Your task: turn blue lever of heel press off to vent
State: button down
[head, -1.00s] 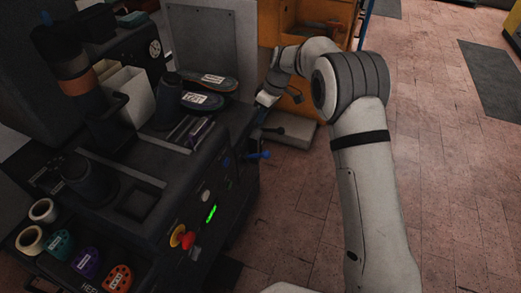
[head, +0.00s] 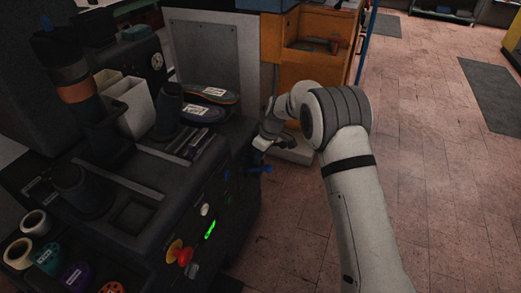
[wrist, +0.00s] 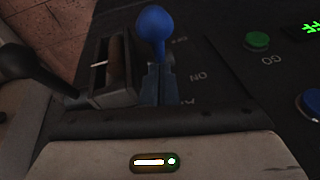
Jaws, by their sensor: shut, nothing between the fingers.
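My gripper (head: 263,143) is just above and behind the lever in the head view. In the wrist view its shut fingers (wrist: 158,72) are in line with the knob and hide the lower part of the lever. Whether they touch it I cannot tell. Nothing is held.
A black-handled lever (wrist: 25,68) is left of my fingers in the wrist view. A green button (wrist: 257,41) and a blue button (wrist: 311,103) are to the right. The press front has a red knob (head: 184,256). The brick floor (head: 430,150) to the right is clear.

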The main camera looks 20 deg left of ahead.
jog(key=shift+s+d+f, duration=0.2)
jog(key=shift+d+f, duration=0.1)
jog(key=shift+f, duration=0.3)
